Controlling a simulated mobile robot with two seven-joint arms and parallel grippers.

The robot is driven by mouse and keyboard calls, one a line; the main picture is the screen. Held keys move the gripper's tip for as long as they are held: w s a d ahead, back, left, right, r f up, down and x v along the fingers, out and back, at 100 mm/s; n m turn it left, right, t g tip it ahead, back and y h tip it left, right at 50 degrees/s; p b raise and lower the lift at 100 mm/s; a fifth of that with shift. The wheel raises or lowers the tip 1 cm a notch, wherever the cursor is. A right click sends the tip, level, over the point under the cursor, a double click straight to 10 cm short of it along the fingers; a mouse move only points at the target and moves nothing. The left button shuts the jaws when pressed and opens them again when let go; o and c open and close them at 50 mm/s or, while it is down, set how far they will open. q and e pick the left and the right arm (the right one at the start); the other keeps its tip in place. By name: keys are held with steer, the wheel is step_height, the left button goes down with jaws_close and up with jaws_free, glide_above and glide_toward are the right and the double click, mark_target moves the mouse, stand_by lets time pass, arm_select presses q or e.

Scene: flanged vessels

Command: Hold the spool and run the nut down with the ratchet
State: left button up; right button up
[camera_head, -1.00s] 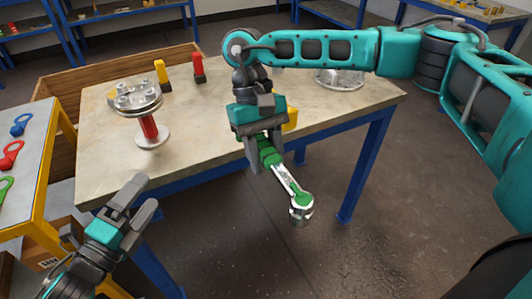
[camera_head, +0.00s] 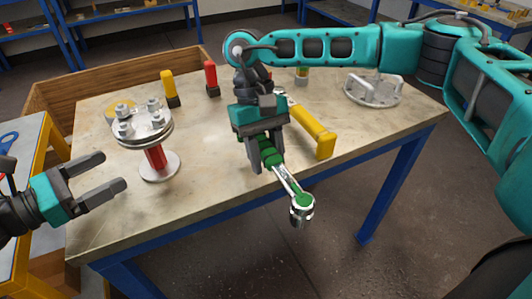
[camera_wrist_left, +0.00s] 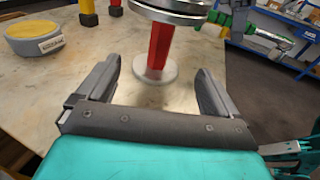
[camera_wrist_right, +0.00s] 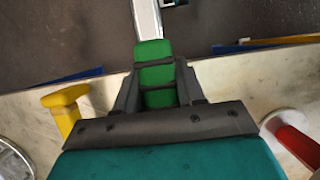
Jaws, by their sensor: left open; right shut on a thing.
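The spool (camera_head: 155,155) stands upright on the table's left part, with a red stem, a round base and a bolted flange (camera_head: 143,128) on top. Several nuts and bolt ends show on the flange; which nut is loose I cannot tell. My left gripper (camera_head: 108,172) is open and empty, to the left of the spool. In the left wrist view the red stem (camera_wrist_left: 159,46) stands ahead between the open fingers, apart from them. My right gripper (camera_head: 265,162) is shut on the green handle of the ratchet (camera_head: 288,182). The ratchet's socket head (camera_head: 301,209) points down beyond the table's front edge.
A yellow-handled tool (camera_head: 313,130) lies right of my right gripper. A flanged cover with handles (camera_head: 372,90) is at the back right. Yellow (camera_head: 169,87) and red (camera_head: 212,79) upright pieces stand behind the spool. A yellow round item (camera_wrist_left: 33,37) lies left. The front middle table is clear.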

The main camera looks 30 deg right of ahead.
mark_target(146, 153)
arm_select(q)
steer(key=shift+w+d+r, duration=0.1)
steer(key=shift+w+d, duration=0.1)
steer(key=shift+d, duration=0.2)
arm_select(e)
steer(key=shift+r, duration=0.15)
arm_select(q)
steer(key=b+x, duration=0.1)
steer(key=x, duration=0.6)
steer(key=shift+d, duration=0.35)
arm_select(e)
steer(key=shift+f, duration=0.65)
arm_select(q)
steer(key=shift+w+d+b, duration=0.3)
steer(key=shift+d, duration=0.35)
arm_select(e)
steer(key=shift+f, duration=0.2)
arm_select(q)
steer(key=shift+c, duration=0.2)
steer(key=c, duration=1.5)
steer(key=shift+o, duration=0.2)
